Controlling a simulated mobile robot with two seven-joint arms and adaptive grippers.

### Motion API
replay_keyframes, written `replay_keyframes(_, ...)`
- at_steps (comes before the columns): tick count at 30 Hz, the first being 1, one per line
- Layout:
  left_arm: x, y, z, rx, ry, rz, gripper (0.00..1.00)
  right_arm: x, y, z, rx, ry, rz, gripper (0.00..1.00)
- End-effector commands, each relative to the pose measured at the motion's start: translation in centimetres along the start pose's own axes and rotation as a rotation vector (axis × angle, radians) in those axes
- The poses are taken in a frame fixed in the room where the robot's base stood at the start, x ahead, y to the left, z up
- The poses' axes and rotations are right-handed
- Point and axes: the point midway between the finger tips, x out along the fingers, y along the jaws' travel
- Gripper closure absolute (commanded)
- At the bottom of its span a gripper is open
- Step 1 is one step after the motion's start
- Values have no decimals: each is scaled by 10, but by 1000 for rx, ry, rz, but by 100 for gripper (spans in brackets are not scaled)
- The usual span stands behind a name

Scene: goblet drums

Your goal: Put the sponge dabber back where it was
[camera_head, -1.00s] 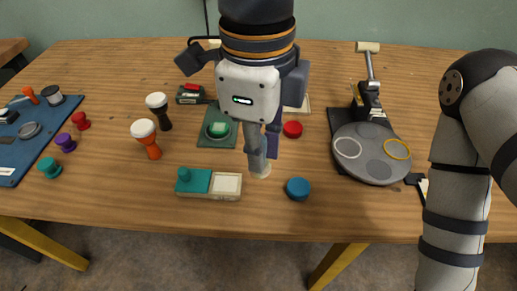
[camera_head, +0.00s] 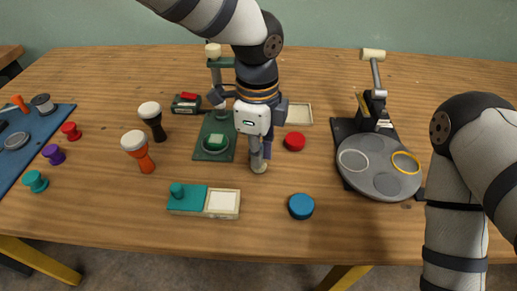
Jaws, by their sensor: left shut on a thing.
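My left gripper (camera_head: 256,142) points down near the middle of the table, and its fingers are shut on a slim grey stick with a pale round end, which I take to be the sponge dabber (camera_head: 258,165). Its upper part is hidden by the fingers. I cannot tell whether its pale end touches the table. Left of and in front of it lies a cream tray (camera_head: 222,216) with a teal knobbed block (camera_head: 187,198) and a pale square pad. My right arm comes in at the right edge; its gripper is out of view.
A green stand (camera_head: 199,150) is close to the left of the held stick. A red disc (camera_head: 294,142) and a blue disc (camera_head: 301,206) lie to its right. Goblet drums (camera_head: 138,150) stand left. A grey round turntable (camera_head: 378,167) is at right.

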Motion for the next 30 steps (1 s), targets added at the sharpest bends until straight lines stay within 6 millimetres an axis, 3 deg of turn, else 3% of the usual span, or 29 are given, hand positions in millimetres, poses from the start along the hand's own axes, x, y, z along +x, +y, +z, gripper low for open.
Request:
replay_keyframes(6,3,0,0,0,0,-1,100,0,0,0,0,0,0,60)
replay_keyframes(7,3,0,0,0,0,-1,84,0,0,0,0,0,0,60)
replay_keyframes(9,3,0,0,0,0,-1,68,0,0,0,0,0,0,60)
replay_keyframes(10,3,0,0,0,0,-1,66,0,0,0,0,0,0,60)
replay_keyframes(19,0,0,0,0,0,-2,66,0,0,0,0,1,0,60)
replay_keyframes(23,-24,-1,0,-2,0,-8,66,-3,0,-2,0,8,0,60)
replay_keyframes(30,-90,-1,0,-1,0,-6,66,-6,0,-4,0,19,-1,60)
